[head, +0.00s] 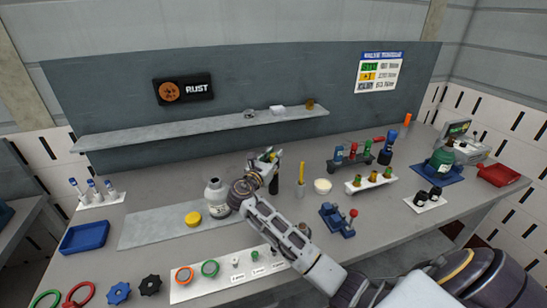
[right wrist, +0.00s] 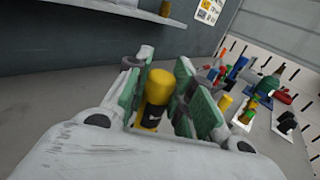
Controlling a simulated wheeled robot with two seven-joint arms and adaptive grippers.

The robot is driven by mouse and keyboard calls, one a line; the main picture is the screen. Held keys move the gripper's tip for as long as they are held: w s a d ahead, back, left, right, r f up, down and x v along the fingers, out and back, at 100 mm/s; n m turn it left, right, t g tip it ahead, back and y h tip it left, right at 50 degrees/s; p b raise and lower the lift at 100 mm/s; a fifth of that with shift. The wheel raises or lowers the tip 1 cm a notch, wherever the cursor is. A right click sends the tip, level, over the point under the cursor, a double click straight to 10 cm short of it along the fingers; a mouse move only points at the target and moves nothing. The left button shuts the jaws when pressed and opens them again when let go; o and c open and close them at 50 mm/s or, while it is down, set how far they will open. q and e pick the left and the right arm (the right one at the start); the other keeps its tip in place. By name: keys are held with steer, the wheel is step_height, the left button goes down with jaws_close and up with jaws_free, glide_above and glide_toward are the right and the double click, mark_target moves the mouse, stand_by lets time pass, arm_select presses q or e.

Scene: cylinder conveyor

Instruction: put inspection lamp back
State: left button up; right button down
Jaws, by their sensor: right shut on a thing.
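My right gripper (head: 268,157) is shut on a black and yellow cylinder, which I take to be the inspection lamp. In the right wrist view its yellow rounded end (right wrist: 160,86) and black body show between the green-padded fingers (right wrist: 160,100). In the head view a dark upright body (head: 274,187) shows just below the fingers, and the fingers and wrist hide the rest. I cannot tell whether its lower end touches the table. My left gripper is not in view.
A grey bottle (head: 216,200) stands close left of my right wrist, by a yellow lid (head: 192,219). To the right are a yellow stick in a small holder (head: 300,190), a white bowl (head: 322,186) and a blue clamp-like device (head: 335,218). A shelf (head: 200,127) runs behind.

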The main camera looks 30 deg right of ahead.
steer(key=shift+f, duration=0.3)
steer(key=c, duration=1.1)
jaws_free()
steer(key=shift+c, duration=0.2)
steer(key=shift+r+p, duration=3)
steer(key=shift+p, duration=0.75)
steer(key=shift+s+f, duration=0.1)
steer(key=shift+f, duration=0.05)
